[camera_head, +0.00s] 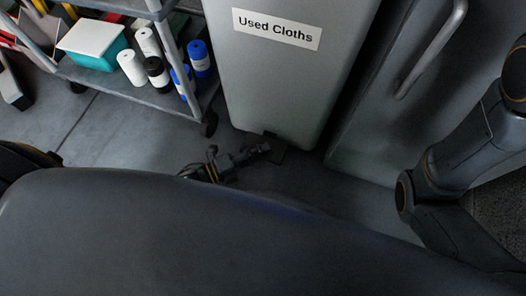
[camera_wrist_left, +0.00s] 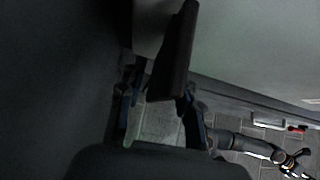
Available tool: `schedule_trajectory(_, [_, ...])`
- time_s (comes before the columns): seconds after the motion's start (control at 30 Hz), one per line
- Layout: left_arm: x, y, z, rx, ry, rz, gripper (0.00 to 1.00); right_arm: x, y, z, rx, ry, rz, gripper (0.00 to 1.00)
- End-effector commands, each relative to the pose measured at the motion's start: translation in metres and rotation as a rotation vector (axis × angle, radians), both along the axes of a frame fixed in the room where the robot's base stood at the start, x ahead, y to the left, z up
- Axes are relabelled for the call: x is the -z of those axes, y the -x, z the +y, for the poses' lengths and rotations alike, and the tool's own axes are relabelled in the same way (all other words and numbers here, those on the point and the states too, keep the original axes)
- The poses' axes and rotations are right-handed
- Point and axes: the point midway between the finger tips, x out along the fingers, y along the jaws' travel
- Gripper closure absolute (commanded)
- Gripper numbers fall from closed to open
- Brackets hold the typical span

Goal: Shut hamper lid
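The hamper is a tall light-grey bin (camera_head: 275,85) labelled "Used Cloths", standing upright at the top middle of the head view. Its top and lid are out of frame, so I cannot see how the lid stands. A dark pedal (camera_head: 278,151) juts out at its foot. My left gripper (camera_head: 257,152) is low near the floor, at the pedal. In the left wrist view its two fingers (camera_wrist_left: 158,110) are apart, with a dark flat plate (camera_wrist_left: 174,55), seemingly the pedal, reaching in between them. I cannot tell whether they touch it.
A grey cart (camera_head: 140,92) stands left of the hamper, with rolls and a teal box (camera_head: 93,52) on its shelf. A grey panel with a curved handle (camera_head: 433,50) is to the right. The floor (camera_head: 110,135) at left is clear.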

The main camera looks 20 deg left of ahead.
Motion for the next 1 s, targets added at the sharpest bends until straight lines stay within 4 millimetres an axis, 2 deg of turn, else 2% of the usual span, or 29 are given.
schedule_trajectory(0.4, [0.000,-0.007,-0.007,-0.001,0.000,0.000,0.66,0.004,0.000,0.000,0.000,0.001,0.000,0.66])
schedule_trajectory(0.43, [0.000,-0.007,-0.007,-0.001,0.000,0.000,0.70,0.004,0.000,0.000,0.000,0.000,0.000,0.66])
schedule_trajectory(0.57, [0.000,-0.007,-0.007,-0.001,0.000,0.000,0.97,0.004,0.000,0.000,0.000,0.001,0.000,0.66])
schedule_trajectory(0.6, [0.000,-0.007,-0.007,-0.001,0.000,0.000,1.00,0.004,0.000,0.000,0.000,0.000,0.000,0.66])
schedule_trajectory(0.87, [0.000,-0.007,-0.007,-0.001,0.000,0.000,1.00,0.004,0.000,0.000,0.000,0.000,0.000,0.66])
schedule_trajectory(1.0, [0.005,-0.007,-0.007,-0.001,0.001,-0.024,1.00,0.013,0.000,0.000,0.000,0.000,0.000,0.66])
